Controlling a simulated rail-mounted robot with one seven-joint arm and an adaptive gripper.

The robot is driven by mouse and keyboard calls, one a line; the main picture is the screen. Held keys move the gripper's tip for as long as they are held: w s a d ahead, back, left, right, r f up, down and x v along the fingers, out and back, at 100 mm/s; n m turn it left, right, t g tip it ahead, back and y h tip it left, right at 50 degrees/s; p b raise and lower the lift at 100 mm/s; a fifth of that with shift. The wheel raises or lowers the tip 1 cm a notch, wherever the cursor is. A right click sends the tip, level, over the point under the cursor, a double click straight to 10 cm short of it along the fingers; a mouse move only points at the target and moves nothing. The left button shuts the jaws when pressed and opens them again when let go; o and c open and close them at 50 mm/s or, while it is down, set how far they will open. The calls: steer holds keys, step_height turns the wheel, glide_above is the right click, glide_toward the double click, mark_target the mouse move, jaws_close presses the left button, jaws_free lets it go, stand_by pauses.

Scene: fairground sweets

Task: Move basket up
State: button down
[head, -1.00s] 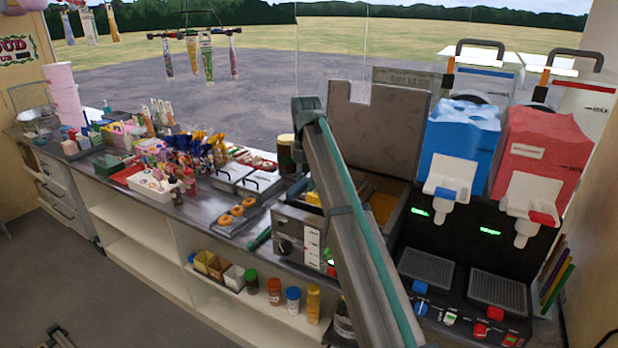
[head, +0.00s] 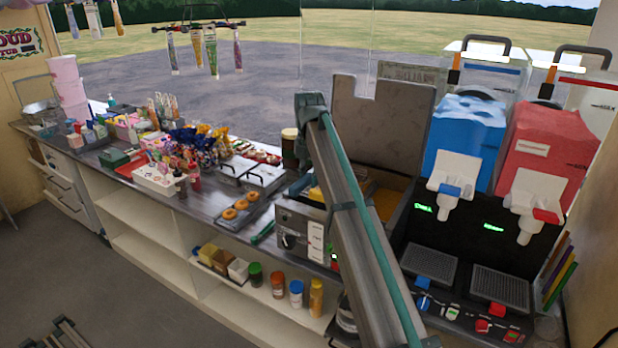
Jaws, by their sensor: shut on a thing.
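A metal fryer (head: 301,232) with a tall upright back panel (head: 378,128) stands on the counter, right of centre. Yellow-orange oil or contents (head: 386,204) show in its well on both sides of my arm. My grey arm with a teal stripe runs from the lower right up to a dark joint above the fryer and covers much of it. My gripper is not visible; it seems hidden behind the arm. I cannot clearly make out the basket or its height.
Right of the fryer stands a slush machine with blue (head: 464,134) and red (head: 542,148) tanks. Left are doughnuts on a tray (head: 222,224), lidded metal bins (head: 238,170) and crowded sweets. Several jars (head: 277,284) fill the shelf below.

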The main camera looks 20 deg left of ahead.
steer(key=shift+f, duration=1.55)
steer(key=c, duration=0.9)
jaws_free()
steer(key=shift+o, duration=0.2)
steer(key=shift+r, duration=0.1)
step_height(320, 180, up, 12)
steer(key=shift+f, duration=0.1)
